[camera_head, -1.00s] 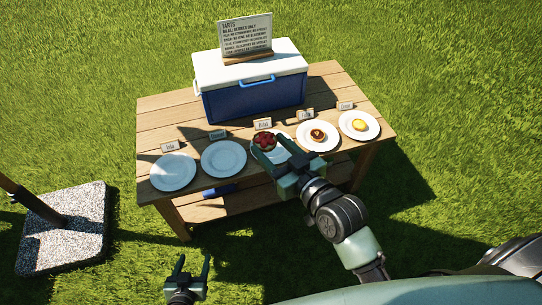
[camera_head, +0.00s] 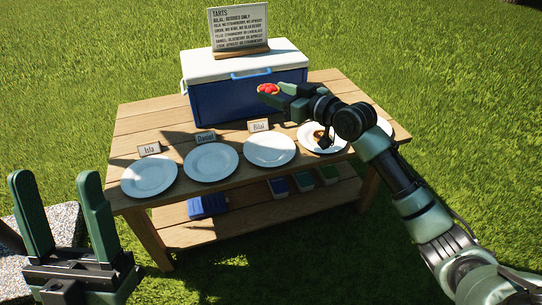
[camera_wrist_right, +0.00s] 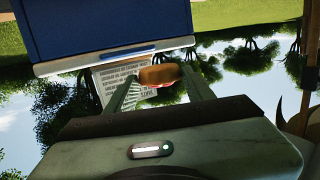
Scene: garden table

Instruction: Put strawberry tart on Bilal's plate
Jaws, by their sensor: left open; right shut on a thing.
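The strawberry tart (camera_head: 268,89), with red berries on a brown crust, is held at the fingertips of my right gripper (camera_head: 276,92). It is in the air in front of the blue cooler, above and behind Bilal's plate (camera_head: 270,150). Bilal's plate is white and empty, with the Bilal name card (camera_head: 258,125) behind it. In the right wrist view the tart (camera_wrist_right: 160,75) sits between the two fingers, its berries mostly hidden. My left gripper (camera_head: 62,185) is open and empty, left of the table's front.
The Isla plate (camera_head: 149,177) and Daniel plate (camera_head: 211,162) are empty. A plate (camera_head: 310,140) with a brown tart is partly hidden by my right arm. The cooler (camera_head: 245,98) carries a tart sign (camera_head: 240,30). The lower shelf (camera_head: 240,210) holds several boxes.

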